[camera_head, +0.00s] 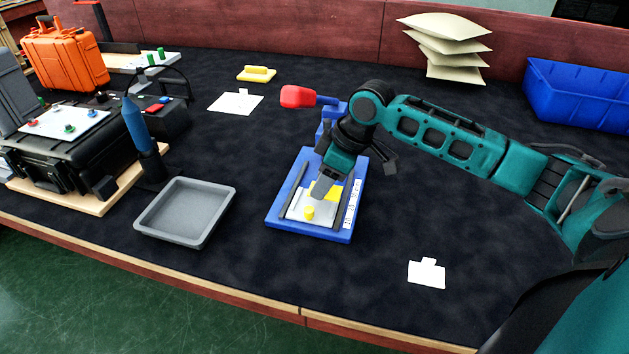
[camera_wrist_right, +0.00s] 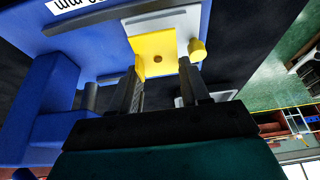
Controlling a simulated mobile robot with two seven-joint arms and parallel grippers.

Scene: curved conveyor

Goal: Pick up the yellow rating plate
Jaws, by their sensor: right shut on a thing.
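The yellow rating plate (camera_head: 332,194) is at the blue fixture (camera_head: 279,214) in the middle of the table. In the right wrist view the plate (camera_wrist_right: 155,45) is a flat yellow piece with a small hole. My right gripper (camera_head: 322,188) points down over the fixture. Its two fingers (camera_wrist_right: 160,82) are shut on the plate, one on either side of its near edge. A light grey piece and a yellow knob (camera_head: 309,213) lie close beside the plate; the knob also shows in the wrist view (camera_wrist_right: 197,50). Whether the plate touches the fixture is unclear. My left gripper is not in view.
White tags (camera_head: 236,103) lie behind and front right (camera_head: 427,274). A blue bin (camera_head: 575,98) is back right.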

